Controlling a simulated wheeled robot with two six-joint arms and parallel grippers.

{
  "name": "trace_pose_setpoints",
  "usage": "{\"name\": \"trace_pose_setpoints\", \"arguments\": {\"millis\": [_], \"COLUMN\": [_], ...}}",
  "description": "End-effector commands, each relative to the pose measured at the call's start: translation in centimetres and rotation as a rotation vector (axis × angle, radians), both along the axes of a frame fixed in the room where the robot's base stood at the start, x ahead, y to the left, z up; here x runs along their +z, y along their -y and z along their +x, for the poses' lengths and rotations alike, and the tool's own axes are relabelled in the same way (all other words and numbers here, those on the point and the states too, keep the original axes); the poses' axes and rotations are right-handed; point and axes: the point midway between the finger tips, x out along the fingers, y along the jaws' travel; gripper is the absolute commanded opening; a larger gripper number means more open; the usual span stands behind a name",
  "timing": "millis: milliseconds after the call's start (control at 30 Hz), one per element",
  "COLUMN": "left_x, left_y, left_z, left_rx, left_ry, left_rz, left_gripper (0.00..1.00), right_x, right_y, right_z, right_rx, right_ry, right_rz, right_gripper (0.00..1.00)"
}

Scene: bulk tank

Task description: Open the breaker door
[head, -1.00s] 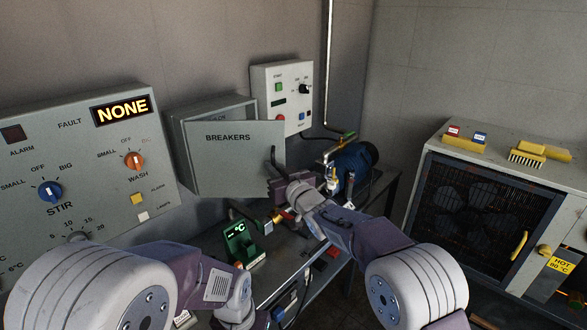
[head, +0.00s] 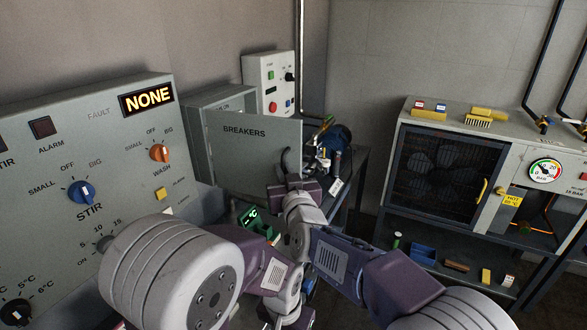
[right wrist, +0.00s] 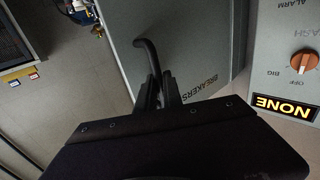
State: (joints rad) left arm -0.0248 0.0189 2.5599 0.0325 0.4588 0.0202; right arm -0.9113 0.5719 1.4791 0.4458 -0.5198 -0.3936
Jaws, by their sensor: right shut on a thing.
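The grey breaker door (head: 245,150), lettered BREAKERS, stands ajar in front of its wall box (head: 197,122), with part of the inside showing above its top edge. Its dark curved handle (head: 286,158) is near the right edge. My right gripper (head: 289,180) is at that handle. In the right wrist view, the gripper's dark fingers (right wrist: 158,92) are shut on the lower part of the handle (right wrist: 149,56), against the door face (right wrist: 190,45). My left arm reaches in at the lower left, but its gripper is out of view.
A control panel (head: 90,150) with knobs stands left of the box. A smaller switch box (head: 270,82) is behind the door. A cabinet with a dark grille (head: 450,175) stands right; floor between is partly clear.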

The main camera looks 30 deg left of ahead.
Motion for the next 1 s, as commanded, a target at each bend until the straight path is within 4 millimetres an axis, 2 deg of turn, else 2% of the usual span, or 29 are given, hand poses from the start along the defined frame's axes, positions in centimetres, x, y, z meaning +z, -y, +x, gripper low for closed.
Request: {"name": "trace_pose_setpoints", "arguments": {"millis": [467,500,567,1000], "left_x": [0.09,0.09,0.09,-0.04], "left_y": [0.00,0.00,0.00,0.00], "left_z": [0.00,0.00,0.00,0.00], "left_rx": [0.000,0.000,0.000,0.000], "left_ry": [0.000,0.000,0.000,0.000], "left_rz": [0.000,0.000,0.000,0.000], "left_gripper": [0.36,0.36,0.36,0.36], "right_x": [0.47,0.47,0.42,0.14], "right_y": [-0.40,-0.40,-0.37,-0.12], "right_z": [-0.46,-0.46,-0.44,-0.10], "right_rx": [0.005,0.005,0.004,0.001], "right_ry": [0.009,0.009,0.008,0.004], "right_rz": [0.005,0.005,0.005,0.002], "right_gripper": [0.00,0.19,0.32,0.32]}}
